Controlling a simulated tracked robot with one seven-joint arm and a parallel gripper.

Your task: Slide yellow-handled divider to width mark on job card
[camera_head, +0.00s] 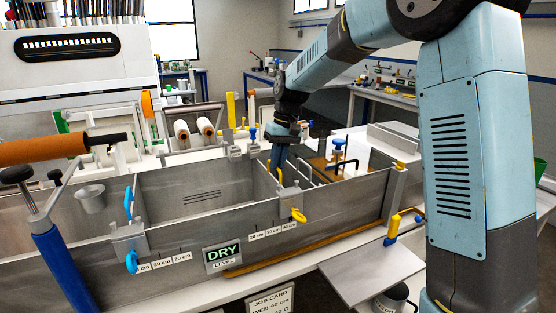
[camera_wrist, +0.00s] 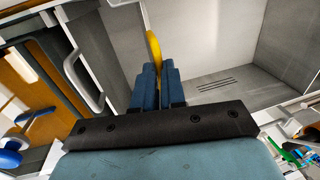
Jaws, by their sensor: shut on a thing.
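The yellow-handled divider (camera_head: 289,197) crosses the steel bath, with its clamp on the front wall and a yellow lever (camera_head: 298,215) hanging outside. My gripper (camera_head: 276,167) is over the bath at the divider, fingers pointing down. In the wrist view its blue fingers (camera_wrist: 157,72) are shut on the divider's upper yellow handle (camera_wrist: 153,45). The width scale (camera_head: 272,231) on the front wall reads 20, 30 and 40 cm. The divider's clamp sits above its right part, near 40; exact alignment is unclear. The job card (camera_head: 270,301), cut off below, shows "WEB 40 cm".
A blue-handled divider (camera_head: 129,238) stands to the left with its own scale. A "DRY LEVEL" sign (camera_head: 222,256) is on the front wall between them. Right of the yellow-handled divider are metal bars and a blue-knobbed fitting (camera_head: 338,150). The bath floor between dividers looks clear.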

